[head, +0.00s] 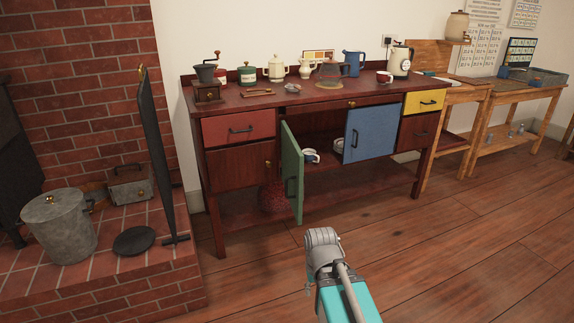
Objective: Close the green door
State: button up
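The green door (291,172) stands open on the front of a dark red-brown sideboard (232,185). It is hinged at its left side and swings out toward me, seen nearly edge-on, with a dark handle on its face. The cupboard behind it is open and shows a white cup (311,155) inside. My arm reaches up from the bottom of the head view, to the right of the door and apart from it, over the floor. My gripper's fingers do not show clearly, so I cannot tell their state.
A blue door (370,131) right of the opening looks shut. A red drawer (239,128) and a yellow drawer (424,102) flank the cupboard. A brick hearth (110,265) with a metal bin (59,228) stands at left. The wooden floor (450,250) at right is clear.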

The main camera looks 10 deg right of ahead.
aim_at(292, 170)
jog(key=u, duration=0.05)
jog(key=i, duration=0.95)
jog(key=z, duration=0.05)
